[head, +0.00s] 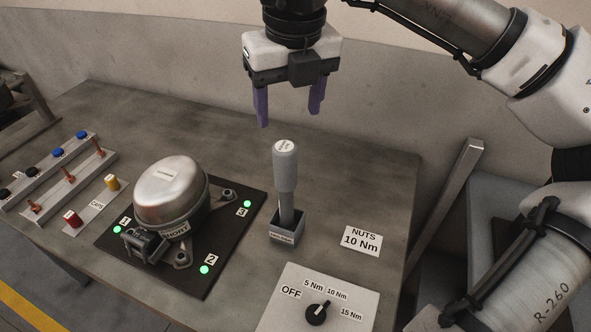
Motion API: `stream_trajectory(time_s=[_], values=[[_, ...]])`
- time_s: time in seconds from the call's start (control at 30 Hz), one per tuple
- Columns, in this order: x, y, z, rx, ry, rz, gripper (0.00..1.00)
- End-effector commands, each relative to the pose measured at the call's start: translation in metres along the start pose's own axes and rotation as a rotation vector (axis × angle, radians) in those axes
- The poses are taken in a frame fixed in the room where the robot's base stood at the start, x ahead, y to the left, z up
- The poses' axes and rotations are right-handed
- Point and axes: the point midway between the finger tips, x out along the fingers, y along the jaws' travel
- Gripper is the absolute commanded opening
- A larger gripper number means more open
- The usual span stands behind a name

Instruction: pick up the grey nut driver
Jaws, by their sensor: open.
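The grey nut driver (285,170) stands upright in a small grey holder (288,229) near the middle of the table. Its thick handle is at the top and its thinner shaft goes down into the holder. The tip inside the holder is hidden. My gripper (290,118) hangs above and behind the handle in the picture, pointing down. Its two purple fingers are apart with nothing between them. They appear clear of the driver.
A metal compressor (172,193) sits on a dark plate (225,255) left of the driver. A dial panel (345,300) lies at the front and a "NUTS 10 Nm" label (362,240) at right. Racks with coloured caps (62,178) are far left. A wall (190,60) stands behind.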

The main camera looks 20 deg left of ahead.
Motion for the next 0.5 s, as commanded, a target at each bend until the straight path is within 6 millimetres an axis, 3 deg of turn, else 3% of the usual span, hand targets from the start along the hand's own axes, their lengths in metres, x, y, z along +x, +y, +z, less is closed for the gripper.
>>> stream_trajectory(time_s=[0.13, 0.5], values=[[0.015, 0.0, 0.0, -0.001, 0.002, 0.002, 0.62], [0.079, 0.001, 0.0, -0.001, 0.001, 0.003, 0.62]])
